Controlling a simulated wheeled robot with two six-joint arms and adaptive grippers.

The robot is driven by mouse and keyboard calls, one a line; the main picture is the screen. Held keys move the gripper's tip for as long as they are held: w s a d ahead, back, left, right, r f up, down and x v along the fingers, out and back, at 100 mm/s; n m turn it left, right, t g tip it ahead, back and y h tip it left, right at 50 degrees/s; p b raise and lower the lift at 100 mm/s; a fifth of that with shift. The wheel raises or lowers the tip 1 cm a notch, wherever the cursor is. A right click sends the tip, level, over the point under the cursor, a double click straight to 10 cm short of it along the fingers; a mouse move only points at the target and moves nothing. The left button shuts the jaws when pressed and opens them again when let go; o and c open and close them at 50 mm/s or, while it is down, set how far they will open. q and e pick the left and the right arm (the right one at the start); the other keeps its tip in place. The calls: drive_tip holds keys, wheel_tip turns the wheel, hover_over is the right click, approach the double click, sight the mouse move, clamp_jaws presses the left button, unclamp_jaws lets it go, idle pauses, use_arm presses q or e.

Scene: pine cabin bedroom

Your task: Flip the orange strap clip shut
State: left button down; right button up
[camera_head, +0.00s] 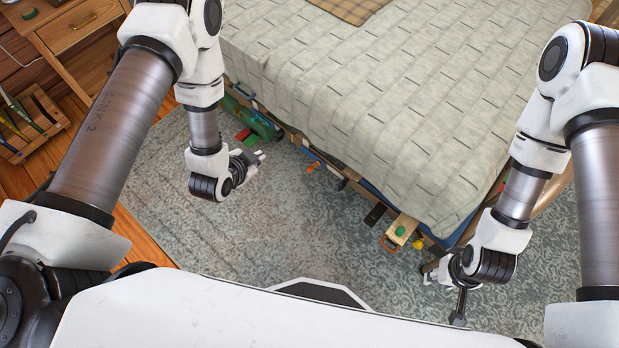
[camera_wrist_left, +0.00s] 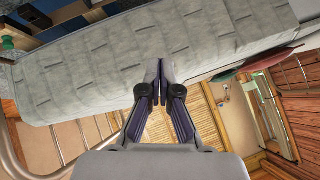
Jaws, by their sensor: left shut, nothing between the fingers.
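A small orange piece (camera_head: 313,167) shows by the bed's lower edge in the head view; it may be the strap clip, but it is too small to tell its state. An orange loop (camera_head: 389,244) shows on the end of a light wooden box (camera_head: 402,228) further right. My left gripper (camera_head: 260,157) is shut and empty, left of the small orange piece and apart from it. Its closed fingertips (camera_wrist_left: 158,70) also show in the left wrist view, with no clip in sight there. My right gripper (camera_head: 443,294) is open at lower right, its fingers spread apart and empty.
The bed (camera_head: 385,90) with its pale quilt fills the upper right. A green thing (camera_head: 256,124) and several small items lie along its underside. The patterned rug (camera_head: 290,235) is clear in the middle. A wooden rack (camera_head: 32,125) and a desk (camera_head: 75,28) stand at left.

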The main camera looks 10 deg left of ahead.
use_arm(q)
drive_tip(key=w+d+f+m+t+h+b, duration=0.25)
drive_tip(key=w+f+b, duration=0.25)
drive_tip(key=f+b, duration=0.3)
drive_tip(key=w+d+f+m+t+h+b, duration=0.1)
drive_tip(key=w+d+f+m+t+b, duration=0.3)
drive_tip(key=f+b, duration=0.35)
wheel_tip(320, 180, down, 22)
drive_tip(key=s+d+h+b, duration=0.1)
drive_tip(key=s+b, duration=0.1)
drive_tip(key=b, duration=1.4)
drive_tip(key=shift+d+f+h+b, duration=0.2)
drive_tip(key=shift+d+h+b, duration=0.1)
drive_tip(key=shift+h+b, duration=0.05)
use_arm(e)
wheel_tip(320, 180, down, 35)
use_arm(q)
drive_tip(key=shift+m, duration=0.25)
